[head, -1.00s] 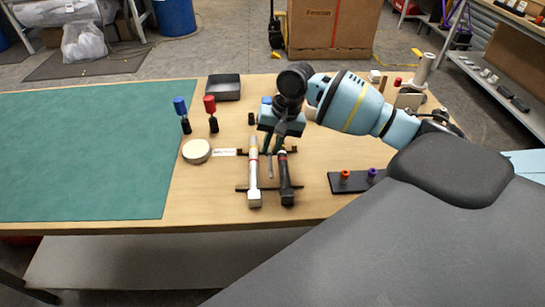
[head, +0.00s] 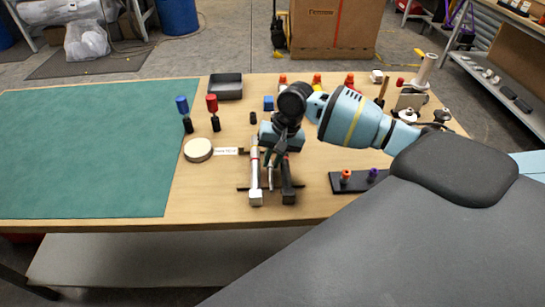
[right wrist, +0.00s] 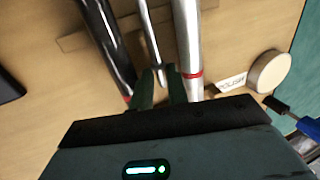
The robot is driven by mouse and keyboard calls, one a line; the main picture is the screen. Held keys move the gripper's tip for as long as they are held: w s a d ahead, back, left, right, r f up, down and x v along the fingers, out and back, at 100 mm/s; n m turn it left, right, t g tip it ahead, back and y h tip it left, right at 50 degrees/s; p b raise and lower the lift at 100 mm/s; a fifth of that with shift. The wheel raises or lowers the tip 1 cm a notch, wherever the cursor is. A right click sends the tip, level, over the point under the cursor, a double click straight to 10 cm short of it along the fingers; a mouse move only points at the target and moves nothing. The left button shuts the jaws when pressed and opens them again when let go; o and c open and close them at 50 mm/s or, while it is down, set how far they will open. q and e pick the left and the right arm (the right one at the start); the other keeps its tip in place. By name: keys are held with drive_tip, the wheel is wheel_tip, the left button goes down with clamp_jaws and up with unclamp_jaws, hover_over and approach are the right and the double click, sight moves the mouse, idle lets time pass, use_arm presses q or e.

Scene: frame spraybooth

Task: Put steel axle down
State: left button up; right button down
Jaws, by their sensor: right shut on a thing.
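My right gripper (head: 272,160) is over the stand on the table. It is shut on the steel axle (right wrist: 152,42), a thin silver rod, which lies between two thicker tubes in the right wrist view. The fingertips (right wrist: 161,76) are at the rod's near end. The silver tube (head: 255,185) is on the left in the head view and the black tube (head: 287,185) on the right. I cannot tell whether the axle touches the rack. My left gripper is not in view.
A round cream tin (head: 198,149) and a small label (head: 226,151) lie left of the rack. A black holder (head: 350,181) is on the right. The green mat (head: 80,150) is clear.

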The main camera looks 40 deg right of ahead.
drive_tip(key=c, duration=1.6)
unclamp_jaws()
drive_tip(key=shift+c, duration=0.2)
drive_tip(key=shift+r, duration=0.1)
drive_tip(key=p+v, duration=0.1)
drive_tip(key=v, duration=1.1)
drive_tip(key=shift+r, duration=0.2)
drive_tip(key=shift+c, duration=0.4)
